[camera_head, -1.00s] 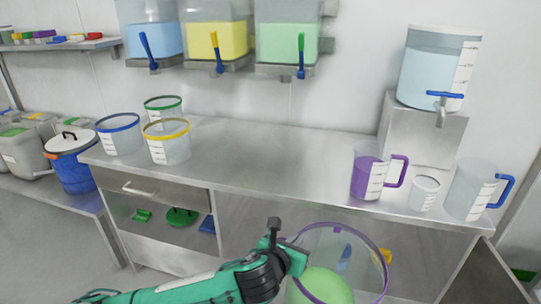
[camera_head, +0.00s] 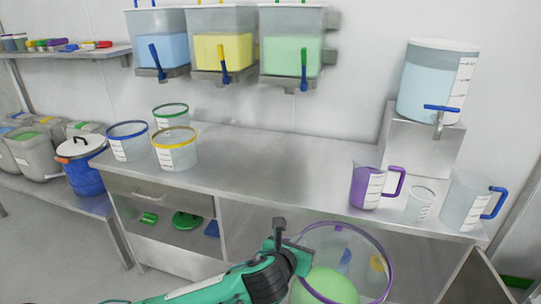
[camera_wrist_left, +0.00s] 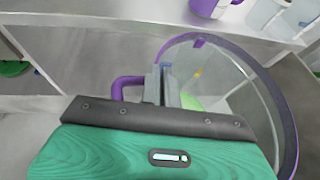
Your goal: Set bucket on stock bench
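A large clear bucket with a purple rim (camera_head: 384,262) is low in the head view, in front of the steel bench (camera_head: 265,165). Green contents (camera_head: 325,287) show inside it. My left gripper (camera_head: 293,247) is at the bucket's left side. In the left wrist view, the gripper's fingers (camera_wrist_left: 162,85) are closed together at the purple handle (camera_wrist_left: 126,84), and the bucket (camera_wrist_left: 235,90) extends to the right. The bucket hangs below the benchtop level, apart from the bench. Its base is out of view. My right gripper is not in view.
Blue-, green- and yellow-rimmed buckets (camera_head: 175,155) stand at the bench's left. A purple jug (camera_head: 368,188), a small beaker (camera_head: 420,204) and a blue-handled jug (camera_head: 465,200) stand at right, by a raised tank (camera_head: 430,90). The middle benchtop is clear.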

